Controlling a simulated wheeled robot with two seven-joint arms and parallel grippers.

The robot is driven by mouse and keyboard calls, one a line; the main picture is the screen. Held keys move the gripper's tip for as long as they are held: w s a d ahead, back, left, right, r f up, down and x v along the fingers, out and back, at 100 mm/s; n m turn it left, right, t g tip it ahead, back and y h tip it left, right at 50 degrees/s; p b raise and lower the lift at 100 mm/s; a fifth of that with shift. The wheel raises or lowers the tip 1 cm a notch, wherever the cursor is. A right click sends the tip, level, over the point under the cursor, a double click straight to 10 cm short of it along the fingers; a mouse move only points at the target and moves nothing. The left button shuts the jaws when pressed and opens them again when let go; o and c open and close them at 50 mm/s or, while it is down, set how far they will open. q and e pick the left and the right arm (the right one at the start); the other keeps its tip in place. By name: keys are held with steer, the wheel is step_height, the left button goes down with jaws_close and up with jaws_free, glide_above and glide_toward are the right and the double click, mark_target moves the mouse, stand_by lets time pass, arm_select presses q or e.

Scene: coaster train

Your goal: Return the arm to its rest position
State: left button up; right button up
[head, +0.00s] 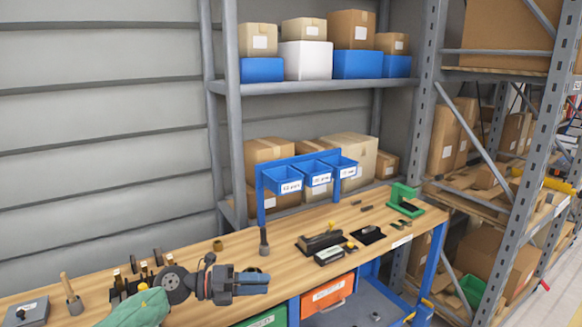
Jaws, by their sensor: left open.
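My left arm comes in from the bottom left, its green-sleeved forearm low over the front of the wooden workbench (290,247). My left gripper (262,283) points to the right over the bench's front edge. Its jaws are open and I see nothing between them. The arm hides part of the bench and some items behind it. My right gripper is out of the picture.
Small dark parts (320,242) and a green clamp-like frame (405,198) lie at the bench's right. A dark upright tool (264,241) stands behind my gripper. Blue bins (318,174) hang on a blue rack. An orange drawer (328,294) sits below the bench top.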

arm_select(q)
steer(key=s+a+f+n+t+y, duration=0.3)
steer(key=a+f+n+t+y, duration=0.35)
steer(key=n, duration=0.95)
steer(key=s+a+f+n+t+y, duration=0.4)
steer(key=n+t+y, duration=0.5)
steer(key=n, duration=0.6)
steer(key=s+a+f+n+g, duration=0.1)
steer(key=s+f+n+g, duration=0.2)
steer(key=s+f+g, duration=0.8)
steer(key=s+a+f+n+g, duration=0.2)
steer(key=s+f+g, duration=0.35)
steer(key=s, duration=0.95)
steer(key=s+d+f, duration=0.1)
steer(key=d+f, duration=0.1)
steer(key=f, duration=1.2)
steer(key=s+d+f, duration=0.1)
steer(key=d+f, duration=0.2)
steer(key=f, duration=1.2)
steer(key=shift+d+f+g, duration=0.15)
steer(key=shift+d+g, duration=0.05)
steer(key=shift+g, duration=0.1)
